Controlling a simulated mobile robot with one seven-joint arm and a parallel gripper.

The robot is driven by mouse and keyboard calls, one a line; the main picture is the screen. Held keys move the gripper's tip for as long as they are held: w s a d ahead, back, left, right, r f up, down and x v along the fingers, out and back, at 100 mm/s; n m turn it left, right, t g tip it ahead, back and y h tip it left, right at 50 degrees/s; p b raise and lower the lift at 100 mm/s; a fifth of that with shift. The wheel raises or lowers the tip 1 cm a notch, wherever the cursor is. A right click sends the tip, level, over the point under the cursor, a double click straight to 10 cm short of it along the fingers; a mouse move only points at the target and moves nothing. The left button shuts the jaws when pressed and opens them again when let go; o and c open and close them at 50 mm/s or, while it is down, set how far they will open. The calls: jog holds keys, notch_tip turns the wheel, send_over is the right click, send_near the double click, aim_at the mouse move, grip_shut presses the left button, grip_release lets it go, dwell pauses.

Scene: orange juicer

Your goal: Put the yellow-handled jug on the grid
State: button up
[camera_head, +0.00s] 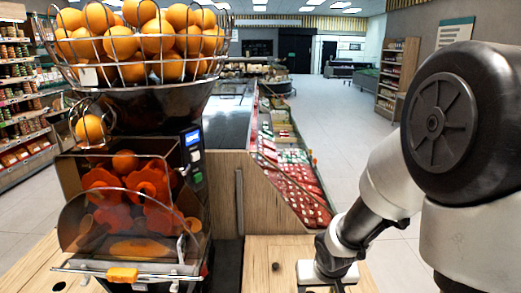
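No jug with a yellow handle can be made out in the head view. A small orange-yellow grip (123,275) sits on a metal bar low on the front of the orange juicer (190,178); I cannot tell that it belongs to a jug. The grid cannot be made out either; the area below the juicer's front is cut off by the frame's bottom edge. My arm comes down from the right, and its wrist reaches the bottom edge, right of the juicer. My gripper's fingers are out of frame, so what they hold is hidden.
The juicer stands on a wooden counter (30,268) at left, with a wire basket of oranges (140,45) on top. Another wooden surface (262,262) lies by my wrist. Behind it is a produce display (290,165). Shelves line the left wall; open tiled floor (340,130) lies beyond.

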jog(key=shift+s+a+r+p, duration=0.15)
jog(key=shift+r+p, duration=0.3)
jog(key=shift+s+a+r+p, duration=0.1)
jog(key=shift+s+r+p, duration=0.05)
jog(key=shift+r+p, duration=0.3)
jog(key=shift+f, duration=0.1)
